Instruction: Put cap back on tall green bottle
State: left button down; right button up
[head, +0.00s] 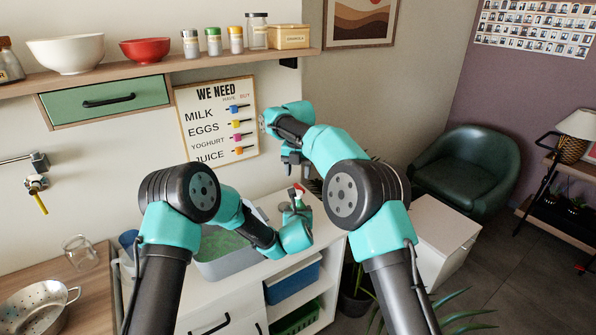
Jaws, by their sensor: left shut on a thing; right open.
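My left gripper (296,208) is low in the middle of the head view, above the right end of the white cabinet top. It is shut on a small green item with a red and white upper part, which looks like the tall green bottle (299,200). The gripper hides much of it. My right gripper (291,157) is higher up, in front of the wall and right of the whiteboard. It is open, and I see nothing held in it. I cannot make out a separate cap.
A grey basin (222,268) with green inside sits on the white cabinet (318,222), partly behind my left arm. A colander (38,305) and a glass (80,252) are on the wooden counter at left. A shelf (160,66) with bowls and jars is above.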

aim_at(298, 193)
dwell(0.4)
jog(key=shift+f, duration=4)
jog(key=c, duration=1)
jog(key=shift+o, duration=0.2)
jog(key=m, duration=0.4)
jog(key=shift+m, duration=0.3)
jog(key=m, duration=0.5)
